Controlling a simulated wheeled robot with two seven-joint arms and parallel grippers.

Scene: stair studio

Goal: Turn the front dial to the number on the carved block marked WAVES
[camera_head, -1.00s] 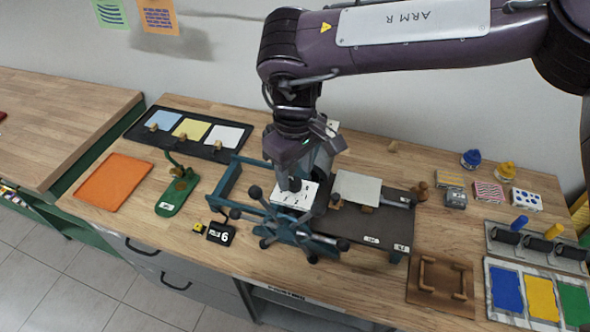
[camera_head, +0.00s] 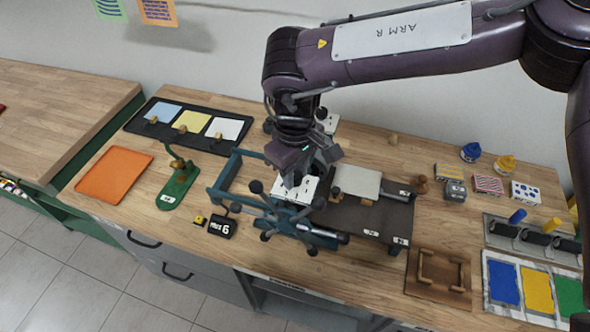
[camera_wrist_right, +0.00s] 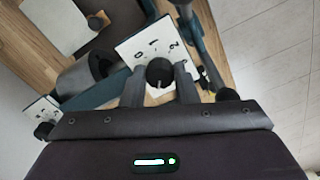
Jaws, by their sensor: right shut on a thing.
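The front dial is a white plate with black digits (camera_head: 307,188) on the blue press. In the right wrist view the dial plate (camera_wrist_right: 141,44) has a round black knob (camera_wrist_right: 160,72) at its centre. My right gripper (camera_head: 294,180) points down over this dial, and in the wrist view its fingers (camera_wrist_right: 160,84) are shut on the knob. Not all digits show, and I cannot read the dial's setting. Patterned blocks, among them a red-and-white one (camera_head: 488,184) and a blue-dotted one (camera_head: 525,193), lie at the right. Their markings are too small to read. My left gripper is out of view.
A spoked wheel (camera_head: 283,215) stands at the press's front. A black sign reading 6 (camera_head: 222,227) sits beside it. A second white dial plate (camera_head: 328,122) is behind my gripper. An orange tray (camera_head: 113,175) and green stand (camera_head: 178,188) are left.

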